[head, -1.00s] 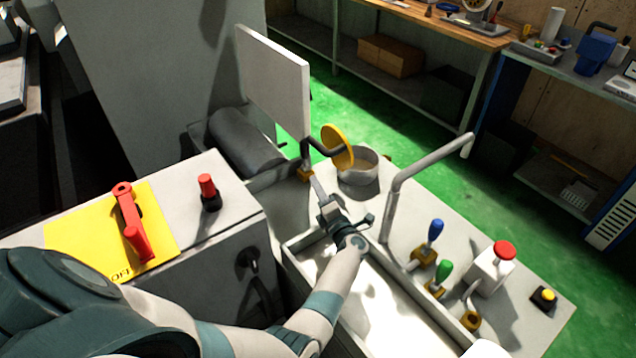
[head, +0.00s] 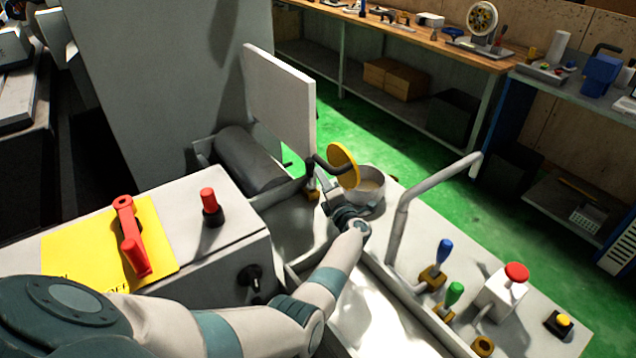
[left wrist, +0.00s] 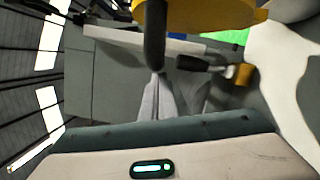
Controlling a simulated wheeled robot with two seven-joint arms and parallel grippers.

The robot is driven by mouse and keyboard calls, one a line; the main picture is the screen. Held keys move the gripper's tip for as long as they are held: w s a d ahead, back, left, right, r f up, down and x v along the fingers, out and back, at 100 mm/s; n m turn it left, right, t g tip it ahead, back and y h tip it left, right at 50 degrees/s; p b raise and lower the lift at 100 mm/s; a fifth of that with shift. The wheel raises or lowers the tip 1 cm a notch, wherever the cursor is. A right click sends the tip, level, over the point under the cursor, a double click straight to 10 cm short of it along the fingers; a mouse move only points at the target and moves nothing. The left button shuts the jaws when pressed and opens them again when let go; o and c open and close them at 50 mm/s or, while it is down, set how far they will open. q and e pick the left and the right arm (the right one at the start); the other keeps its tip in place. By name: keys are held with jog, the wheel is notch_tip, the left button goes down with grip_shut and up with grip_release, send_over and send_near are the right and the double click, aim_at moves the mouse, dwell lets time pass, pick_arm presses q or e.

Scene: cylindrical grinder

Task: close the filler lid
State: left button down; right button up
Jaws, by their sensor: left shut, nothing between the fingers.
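The filler lid is a yellow disc (head: 343,165) standing steeply open at the left side of the round grey filler cup (head: 368,198). A dark bent bar (head: 325,164) runs from the lid to the left. My left gripper (head: 322,184) is shut and empty, just below this bar and left of the cup; I cannot tell whether it touches the bar. In the left wrist view the shut fingers (left wrist: 160,100) point up at the dark bar (left wrist: 154,35), with the yellow lid (left wrist: 200,14) above. My right gripper is out of view.
A white upright panel (head: 280,98) stands behind and left of the lid. A bent grey pipe (head: 405,205) rises to the right of the cup. Blue (head: 444,250) and green (head: 454,293) levers and a red button (head: 517,273) are nearer right. A small dark lever (head: 311,177) stands left of the gripper.

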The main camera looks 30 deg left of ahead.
aim_at(341, 157)
pick_arm(q)
jog(key=shift+r, duration=0.1)
dwell(0.3)
jog(key=shift+w+d+r+m+p, duration=0.25)
jog(key=shift+w+r+m+p, duration=0.25)
jog(key=shift+r, duration=0.05)
jog(key=w+r+m, duration=0.1)
jog(key=w+d+m, duration=0.1)
jog(key=w, duration=0.1)
jog(key=w+d+r+m+h, duration=0.1)
jog(key=w, duration=0.1)
jog(key=shift+w+d+r+m+b, duration=0.15)
jog(key=shift+w+r+m+b, duration=0.15)
jog(key=shift+r+b, duration=0.1)
jog(key=shift+w+d+r+g, duration=0.1)
jog(key=shift+w+r+g, duration=0.1)
jog(key=shift+w+g, duration=0.1)
jog(key=shift+s, duration=0.2)
